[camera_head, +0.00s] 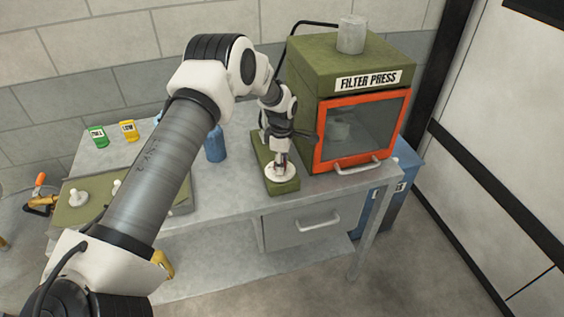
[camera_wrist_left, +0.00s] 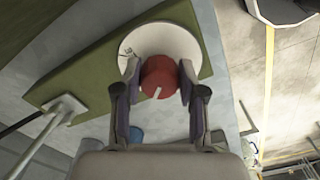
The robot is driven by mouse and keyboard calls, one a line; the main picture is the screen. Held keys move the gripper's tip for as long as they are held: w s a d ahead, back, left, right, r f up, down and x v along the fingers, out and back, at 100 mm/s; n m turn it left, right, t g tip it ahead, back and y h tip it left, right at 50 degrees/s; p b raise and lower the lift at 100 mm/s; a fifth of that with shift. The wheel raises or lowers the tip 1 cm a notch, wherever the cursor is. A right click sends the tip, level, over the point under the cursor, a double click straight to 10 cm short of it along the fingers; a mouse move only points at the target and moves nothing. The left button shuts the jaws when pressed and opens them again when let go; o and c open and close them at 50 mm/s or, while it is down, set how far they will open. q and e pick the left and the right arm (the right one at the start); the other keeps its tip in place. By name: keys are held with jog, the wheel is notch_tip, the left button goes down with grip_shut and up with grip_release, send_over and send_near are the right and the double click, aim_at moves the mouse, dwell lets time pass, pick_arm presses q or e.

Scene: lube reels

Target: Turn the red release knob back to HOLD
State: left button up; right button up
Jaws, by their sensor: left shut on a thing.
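The red release knob (camera_wrist_left: 160,77) sits on a round white dial plate (camera_wrist_left: 178,43) with small dark markings, too small to read. A white line on the knob points toward the bottom of the left wrist view. My left gripper (camera_wrist_left: 158,80) is shut on the knob, one finger on each side. In the head view the white dial (camera_head: 280,172) lies on a green base (camera_head: 284,187) on the table, and my left gripper (camera_head: 282,160) points down over it. The knob is mostly hidden there. My right gripper is not in view.
The green filter press (camera_head: 340,65) with a red-framed glass door (camera_head: 362,128) stands right of the dial. A blue bottle (camera_head: 215,145) stands to the left.

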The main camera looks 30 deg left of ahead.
pick_arm(q)
jog(key=shift+s+f, duration=0.15)
jog(key=o, duration=0.9)
jog(key=shift+o, duration=1.2)
jog(key=shift+a, duration=0.2)
notch_tip(320, 180, up, 12)
